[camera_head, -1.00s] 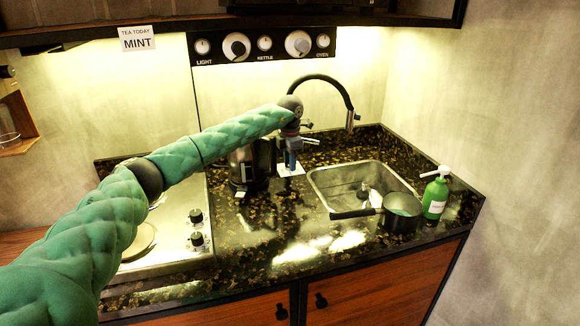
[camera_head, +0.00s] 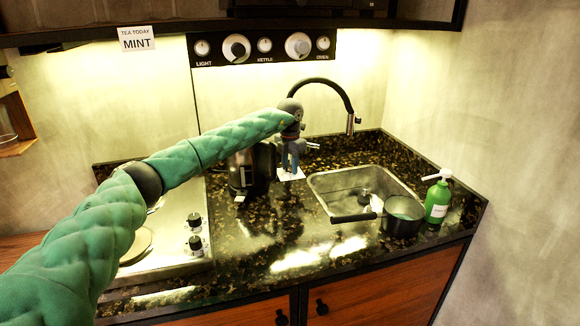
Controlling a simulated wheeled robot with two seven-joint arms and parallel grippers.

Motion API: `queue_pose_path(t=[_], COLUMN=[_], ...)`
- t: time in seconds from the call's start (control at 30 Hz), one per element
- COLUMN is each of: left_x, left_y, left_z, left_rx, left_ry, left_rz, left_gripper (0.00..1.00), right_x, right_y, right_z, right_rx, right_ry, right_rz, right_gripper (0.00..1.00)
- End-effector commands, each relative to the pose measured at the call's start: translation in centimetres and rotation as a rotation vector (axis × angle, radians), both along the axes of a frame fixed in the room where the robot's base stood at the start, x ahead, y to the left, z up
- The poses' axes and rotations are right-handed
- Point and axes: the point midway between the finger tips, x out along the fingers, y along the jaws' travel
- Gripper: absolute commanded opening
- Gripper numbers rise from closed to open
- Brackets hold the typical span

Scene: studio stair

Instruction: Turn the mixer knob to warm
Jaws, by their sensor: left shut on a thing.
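My left arm reaches in from the left, and my left gripper (camera_head: 291,168) points down at the back of the counter, left of the sink. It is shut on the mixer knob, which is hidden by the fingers. A small white plate (camera_head: 291,175) shows under the fingertips. The black curved tap (camera_head: 335,88) rises behind the gripper, with its spout over the back of the sink. Any warm mark is too small to read. My right gripper is not in view.
The steel sink (camera_head: 318,184) is right of the gripper, with a black pan (camera_head: 402,221) at its front right corner and a green soap bottle (camera_head: 437,203) beside it. A dark kettle (camera_head: 247,170) stands close on the left. The hob (camera_head: 165,250) is further left.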

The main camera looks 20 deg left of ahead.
Motion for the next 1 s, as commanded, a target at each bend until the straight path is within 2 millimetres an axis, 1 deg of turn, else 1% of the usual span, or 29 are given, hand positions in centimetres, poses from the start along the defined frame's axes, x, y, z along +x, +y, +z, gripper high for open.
queue_pose_path(t=[0.03, 0.27, 0.3, 0.37, 0.4, 0.67, 0.77, 0.87, 1.0], left_x=[0.1, 0.1, 0.1, 0.1, 0.1, 0.0, 0.1, 0.1, 0.1], left_y=[0.1, 0.1, 0.1, 0.1, 0.1, 0.0, 0.0, 0.1, 0.1], left_z=[0.3, 0.3, 0.3, 0.2, 0.2, 0.1, 0.6, 1.7, 3.8], left_rx=[0.000, 0.000, 0.000, 0.000, 0.000, 0.000, 0.000, 0.000, 0.000], left_ry=[-0.003, -0.003, -0.003, -0.003, -0.003, -0.001, -0.002, -0.004, -0.003], left_rz=[0.002, 0.001, 0.001, 0.001, 0.001, 0.000, 0.000, 0.000, 0.001], left_gripper=[0.09, 0.09, 0.38, 0.49, 0.54, 0.54, 0.54, 0.54, 0.54], right_x=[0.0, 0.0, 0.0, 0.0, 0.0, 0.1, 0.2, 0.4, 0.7], right_y=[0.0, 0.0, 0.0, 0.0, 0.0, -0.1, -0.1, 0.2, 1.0], right_z=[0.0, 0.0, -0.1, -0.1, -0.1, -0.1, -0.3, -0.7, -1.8], right_rx=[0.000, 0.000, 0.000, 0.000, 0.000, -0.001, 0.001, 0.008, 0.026], right_ry=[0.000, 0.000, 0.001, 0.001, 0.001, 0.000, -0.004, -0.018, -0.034], right_rz=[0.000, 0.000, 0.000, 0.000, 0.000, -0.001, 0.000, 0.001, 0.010], right_gripper=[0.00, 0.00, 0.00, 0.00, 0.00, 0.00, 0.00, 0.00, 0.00])
